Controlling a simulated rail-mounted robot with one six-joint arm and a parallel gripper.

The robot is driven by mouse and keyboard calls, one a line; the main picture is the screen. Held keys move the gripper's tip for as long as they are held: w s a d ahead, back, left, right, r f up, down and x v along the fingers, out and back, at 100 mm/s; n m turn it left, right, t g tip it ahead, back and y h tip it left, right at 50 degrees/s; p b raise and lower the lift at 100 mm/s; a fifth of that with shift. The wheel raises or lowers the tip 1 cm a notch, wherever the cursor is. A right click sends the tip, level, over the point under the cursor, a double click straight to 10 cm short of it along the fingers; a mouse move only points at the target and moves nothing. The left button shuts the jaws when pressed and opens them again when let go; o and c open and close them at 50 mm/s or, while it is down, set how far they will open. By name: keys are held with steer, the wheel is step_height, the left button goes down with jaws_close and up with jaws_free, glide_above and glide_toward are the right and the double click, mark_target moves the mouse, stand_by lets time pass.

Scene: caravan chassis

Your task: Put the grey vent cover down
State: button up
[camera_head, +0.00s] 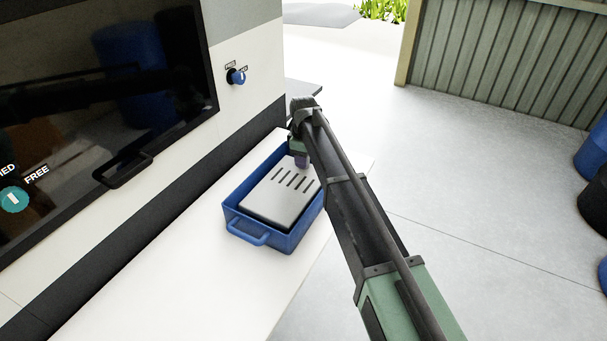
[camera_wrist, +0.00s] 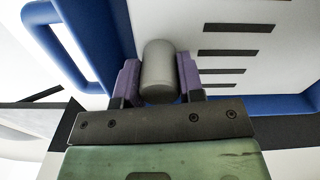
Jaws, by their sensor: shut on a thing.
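The grey vent cover (camera_head: 282,200) is a flat pale panel with a row of dark slots. In the head view it lies flat within the outline of a blue tray (camera_head: 262,237); I cannot tell whether it touches the tray's floor. My gripper (camera_head: 301,160) is at the cover's far edge. In the wrist view, the purple fingers of my gripper (camera_wrist: 158,80) are shut on a rounded grey grip, and the slotted face of the vent cover (camera_wrist: 285,45) shows beside it. The blue tray (camera_wrist: 275,104) also shows there. My arm hides the tray's far right part.
The tray stands on a white counter (camera_head: 175,285) along a wall with a dark window (camera_head: 95,100) and a blue knob (camera_head: 237,77). The counter in front of the tray is bare. Blue and black barrels (camera_head: 593,155) stand at the far right on open grey floor.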

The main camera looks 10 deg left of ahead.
step_height(320, 180, down, 4)
steer(key=b, duration=0.2)
steer(key=shift+w+b, duration=0.1)
steer(key=shift+b, duration=0.3)
steer(key=shift+r+p, duration=0.25)
steer(key=shift+p, duration=0.05)
steer(key=shift+c, duration=0.4)
steer(key=shift+f, duration=0.25)
steer(key=o, duration=1.1)
steer(key=shift+r, duration=0.1)
steer(key=shift+c, duration=0.2)
step_height(320, 180, up, 13)
steer(key=p, duration=1.2)
steer(key=shift+f, duration=0.3)
